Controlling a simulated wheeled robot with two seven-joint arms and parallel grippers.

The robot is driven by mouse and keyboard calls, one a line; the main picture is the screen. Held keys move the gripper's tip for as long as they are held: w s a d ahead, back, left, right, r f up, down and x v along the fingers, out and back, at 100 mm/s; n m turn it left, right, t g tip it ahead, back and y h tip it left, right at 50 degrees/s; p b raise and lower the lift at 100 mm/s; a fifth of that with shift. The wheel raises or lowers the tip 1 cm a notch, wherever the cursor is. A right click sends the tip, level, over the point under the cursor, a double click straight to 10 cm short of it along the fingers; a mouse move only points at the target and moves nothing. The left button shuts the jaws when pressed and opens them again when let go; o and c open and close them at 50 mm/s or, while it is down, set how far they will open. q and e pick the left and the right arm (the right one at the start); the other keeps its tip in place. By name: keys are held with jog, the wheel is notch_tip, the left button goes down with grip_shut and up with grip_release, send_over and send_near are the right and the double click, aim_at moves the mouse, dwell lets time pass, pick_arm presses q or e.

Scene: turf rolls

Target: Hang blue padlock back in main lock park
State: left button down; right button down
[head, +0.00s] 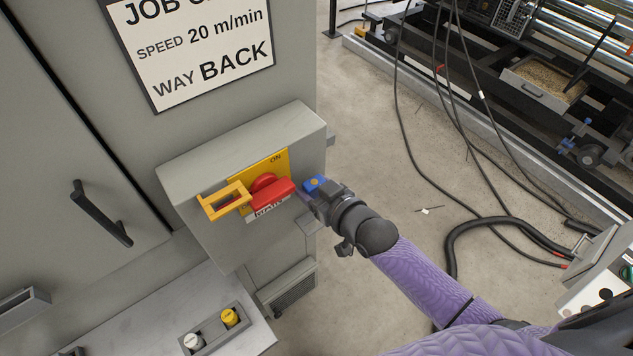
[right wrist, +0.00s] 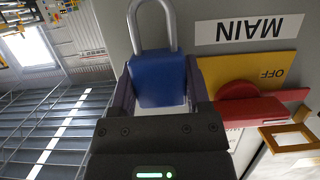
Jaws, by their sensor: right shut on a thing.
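The blue padlock (head: 314,183) is held in my right gripper (head: 308,192), beside the right end of the red switch handle (head: 272,194). In the right wrist view the blue padlock body (right wrist: 158,80) sits between the two dark fingers of the gripper (right wrist: 160,92), with its grey shackle (right wrist: 153,10) pointing away from the gripper. The shackle looks clear of any hook. My left gripper is out of view.
The switch box (head: 240,140) has a yellow plate (right wrist: 260,70) and a yellow open frame (head: 224,200) at its left. A MAIN label (right wrist: 252,29) shows close by. A push-button panel (head: 210,330) is below. Black cables (head: 480,222) lie on the floor at right.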

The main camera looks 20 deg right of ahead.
jog(key=b, duration=0.5)
send_over(306, 209)
jog(key=s+d, duration=0.1)
jog(key=s, duration=0.2)
notch_tip(306, 209, down, 6)
jog(key=shift+s+r, duration=0.1)
jog(key=shift+s, duration=0.05)
jog(key=shift+p, duration=0.6)
dwell(0.5)
jog(key=shift+f+b, duration=2.2)
jog(key=shift+f, duration=0.4)
grip_release()
jog(key=shift+s+r, duration=0.1)
